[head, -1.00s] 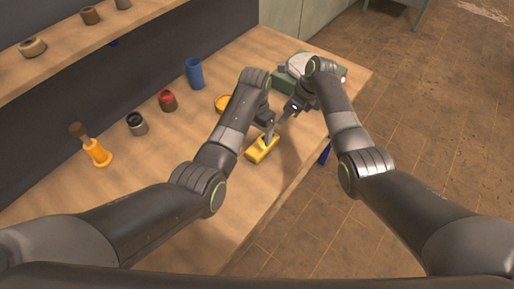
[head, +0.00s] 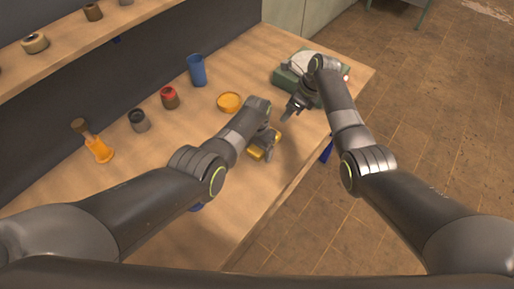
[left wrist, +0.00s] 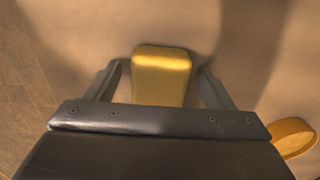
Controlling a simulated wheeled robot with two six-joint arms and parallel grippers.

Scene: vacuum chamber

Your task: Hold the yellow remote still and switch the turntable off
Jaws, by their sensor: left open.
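The yellow remote (head: 256,153) lies on the wooden bench, partly hidden by my left gripper in the head view. In the left wrist view the remote (left wrist: 162,76) sits between the two open fingers of my left gripper (left wrist: 160,84), with a gap on each side. My left gripper (head: 266,146) is low over the remote. The turntable (head: 290,75), a green box with a pale round top, stands at the far end of the bench, partly covered by my right arm. My right gripper (head: 288,114) hangs in front of it, above the bench; its finger opening is too small to tell.
A blue cup (head: 196,70), a red-topped jar (head: 169,98), a grey jar (head: 138,121) and an orange bottle (head: 98,149) stand along the wall. The bench front is mostly clear.

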